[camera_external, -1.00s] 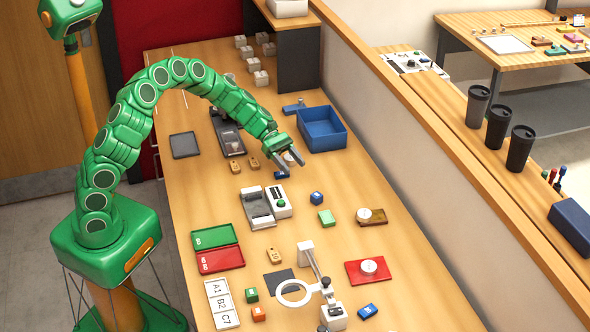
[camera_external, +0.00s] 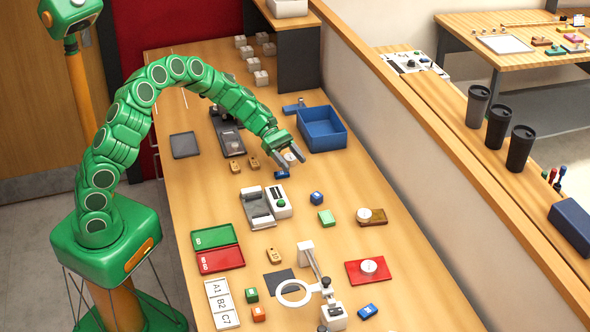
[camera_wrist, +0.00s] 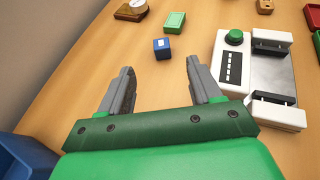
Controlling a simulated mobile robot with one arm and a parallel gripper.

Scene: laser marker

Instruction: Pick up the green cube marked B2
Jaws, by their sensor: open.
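A small green cube (camera_external: 252,295) with a pale mark stands near the front of the bench, right of the label card; the mark is too small to read. My gripper (camera_external: 287,162) is open and empty above the middle of the bench, well behind the green cube. In the wrist view my gripper (camera_wrist: 160,75) has its fingers spread with nothing between them. The green cube is not clearly visible there.
A blue cube (camera_external: 316,198) and a white device (camera_external: 258,207) stand in front of my gripper. Beside the green cube are an orange cube (camera_external: 258,313), the label card (camera_external: 222,304) and a ring-shaped stand (camera_external: 294,292). A blue bin (camera_external: 322,129) is behind right.

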